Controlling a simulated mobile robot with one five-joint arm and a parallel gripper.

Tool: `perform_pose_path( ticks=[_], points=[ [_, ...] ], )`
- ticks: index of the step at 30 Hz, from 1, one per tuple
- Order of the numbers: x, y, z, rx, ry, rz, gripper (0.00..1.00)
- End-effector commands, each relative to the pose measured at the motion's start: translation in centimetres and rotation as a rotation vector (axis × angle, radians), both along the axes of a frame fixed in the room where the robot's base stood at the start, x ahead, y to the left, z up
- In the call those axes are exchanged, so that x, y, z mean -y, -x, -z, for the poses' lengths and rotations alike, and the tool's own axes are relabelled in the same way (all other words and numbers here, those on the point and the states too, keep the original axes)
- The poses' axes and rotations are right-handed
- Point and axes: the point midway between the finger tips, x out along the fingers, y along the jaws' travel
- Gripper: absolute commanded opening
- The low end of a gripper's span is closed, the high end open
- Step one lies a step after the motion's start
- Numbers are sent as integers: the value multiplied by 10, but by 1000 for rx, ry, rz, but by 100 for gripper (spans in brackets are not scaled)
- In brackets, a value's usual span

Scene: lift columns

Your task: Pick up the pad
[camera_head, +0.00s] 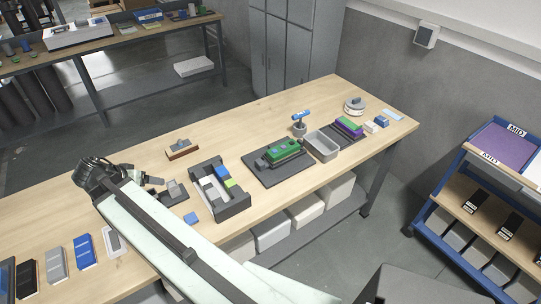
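I cannot tell for sure which thing is the pad. A green block (284,149) lies on a dark mat (272,177) at the middle right. My pale arm reaches in from the bottom to the left part of the table. My gripper (93,172) is the dark end of it, over the table and apart from these candidates. Its fingers are too small and dark to read.
A dark divided tray (236,206) with grey, blue and green pieces stands right of my arm. A grey bin (323,146) is farther right. Flat blue, grey and black items lie at the lower left. A blue-framed rack (440,190) stands at the right.

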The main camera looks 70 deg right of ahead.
Motion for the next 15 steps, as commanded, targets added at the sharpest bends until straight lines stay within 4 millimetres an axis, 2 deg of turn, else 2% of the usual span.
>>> perform_pose_path(
  ticks=[1, 2, 3, 5, 6, 9, 10, 12, 15],
  points=[
    [67, 20, 12, 54, 91, 152, 78],
    [105, 36, 11, 84, 147, 236, 78],
    [151, 62, 10, 114, 218, 338, 78],
    [212, 105, 10, 139, 307, 465, 78],
    [246, 136, 11, 144, 356, 537, 78],
    [306, 209, 14, 132, 434, 676, 78],
    [317, 228, 16, 125, 448, 707, 78],
    [337, 263, 19, 111, 467, 763, 78],
    [350, 291, 21, 97, 474, 807, 78]
  ],
)
